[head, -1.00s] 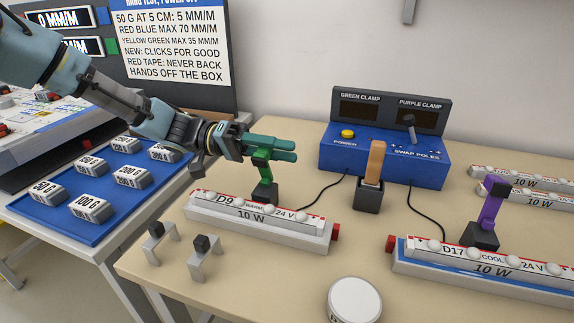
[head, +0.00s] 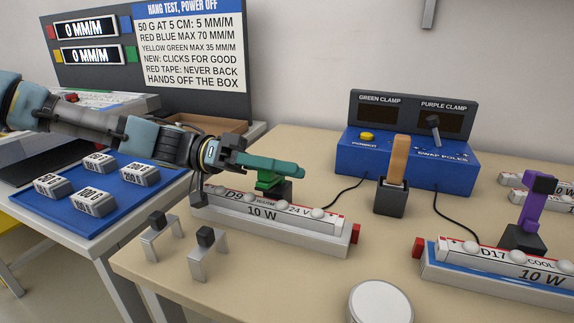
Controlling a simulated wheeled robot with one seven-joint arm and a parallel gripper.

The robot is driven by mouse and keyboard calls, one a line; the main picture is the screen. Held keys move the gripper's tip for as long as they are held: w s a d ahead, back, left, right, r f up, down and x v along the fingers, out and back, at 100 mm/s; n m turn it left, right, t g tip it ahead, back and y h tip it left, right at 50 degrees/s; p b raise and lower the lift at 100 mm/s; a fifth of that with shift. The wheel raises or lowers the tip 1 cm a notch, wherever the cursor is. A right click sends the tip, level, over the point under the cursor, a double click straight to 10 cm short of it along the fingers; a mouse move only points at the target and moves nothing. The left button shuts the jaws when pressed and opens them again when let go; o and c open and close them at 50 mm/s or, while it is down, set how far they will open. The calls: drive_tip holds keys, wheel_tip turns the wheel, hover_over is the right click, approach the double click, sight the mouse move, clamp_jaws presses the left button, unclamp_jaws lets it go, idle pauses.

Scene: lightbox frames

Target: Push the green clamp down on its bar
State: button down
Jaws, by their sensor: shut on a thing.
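The green clamp (head: 268,183) sits low on its dark base (head: 284,190), behind the left lamp bar labelled D9, 10 W (head: 265,211).
A blue box (head: 440,165) with two dark displays stands at the back. A wooden handle (head: 398,160) stands in a dark holder. Two small metal brackets (head: 207,255) and a white round disc (head: 380,303) are in front. Several weights lie on a blue tray (head: 120,217) at left.

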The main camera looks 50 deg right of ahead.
sight(258, 176)
drive_tip(key=shift+s+a+f+m, duration=0.15)
drive_tip(key=shift+a+f+m, duration=0.25)
drive_tip(key=shift+m, duration=0.3)
drive_tip(key=shift+a+f+b, duration=0.1)
drive_tip(key=shift+f+b, duration=0.2)
drive_tip(key=shift+b, duration=0.15)
drive_tip(key=shift+s+a+f, duration=0.1)
drive_tip(key=shift+a+f, duration=0.05)
drive_tip(key=shift+f, duration=0.1)
drive_tip(key=c, duration=0.6)
unclamp_jaws()
drive_tip(key=shift+c, duration=0.2)
drive_tip(key=b+v, duration=0.1)
drive_tip(key=v, duration=0.9)
drive_tip(key=shift+r, duration=0.15)
drive_tip(key=shift+w+r, duration=0.15)
drive_tip(key=shift+w, duration=0.35)
drive_tip(key=shift+r, duration=0.15)
